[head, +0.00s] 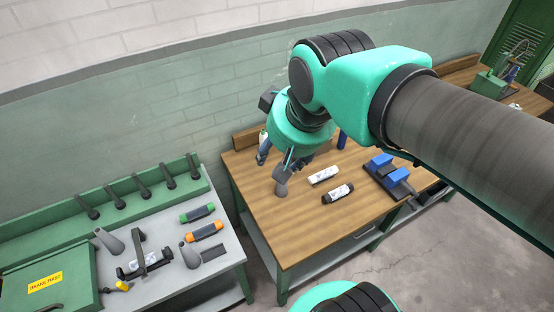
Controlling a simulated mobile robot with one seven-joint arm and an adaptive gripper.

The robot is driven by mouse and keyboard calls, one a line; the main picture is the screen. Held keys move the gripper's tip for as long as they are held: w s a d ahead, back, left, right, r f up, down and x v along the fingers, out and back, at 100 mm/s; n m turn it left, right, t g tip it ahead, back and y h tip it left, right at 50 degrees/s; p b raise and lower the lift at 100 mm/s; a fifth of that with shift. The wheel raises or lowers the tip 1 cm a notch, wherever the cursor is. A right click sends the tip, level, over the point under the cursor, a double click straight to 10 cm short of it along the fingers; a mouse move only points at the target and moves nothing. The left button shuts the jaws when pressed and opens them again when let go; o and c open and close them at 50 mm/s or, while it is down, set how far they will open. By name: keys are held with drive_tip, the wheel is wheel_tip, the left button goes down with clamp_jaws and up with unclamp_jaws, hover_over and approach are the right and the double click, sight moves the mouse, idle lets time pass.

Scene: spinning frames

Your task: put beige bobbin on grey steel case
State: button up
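A pale, whitish-beige bobbin (324,175) with a dark mark lies on its side on the wooden table (300,228). My gripper (284,164) hangs over the back left part of that table, to the left of the pale bobbin and apart from it. Its fingers are small and partly hidden by the wrist, so I cannot tell whether it is open or shut. A grey tapered piece (281,187) shows right at the fingers; I cannot tell whether they touch it. I cannot clearly pick out a grey steel case.
A black-ended bobbin (338,194) lies just in front of the pale one. A blue-topped fixture (385,175) stands to the right. The left grey bench (225,265) holds green (198,212) and orange (205,231) bobbins and grey cones. The wooden table's front is clear.

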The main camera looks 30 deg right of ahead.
drive_tip(key=shift+n, duration=0.3)
drive_tip(key=s, duration=0.1)
drive_tip(key=s+f, duration=0.1)
drive_tip(key=s+a+f, duration=0.1)
drive_tip(key=shift+s, duration=0.35)
wheel_tip(320, 180, down, 18)
drive_tip(key=b, duration=1.8)
drive_tip(key=shift+f, duration=0.15)
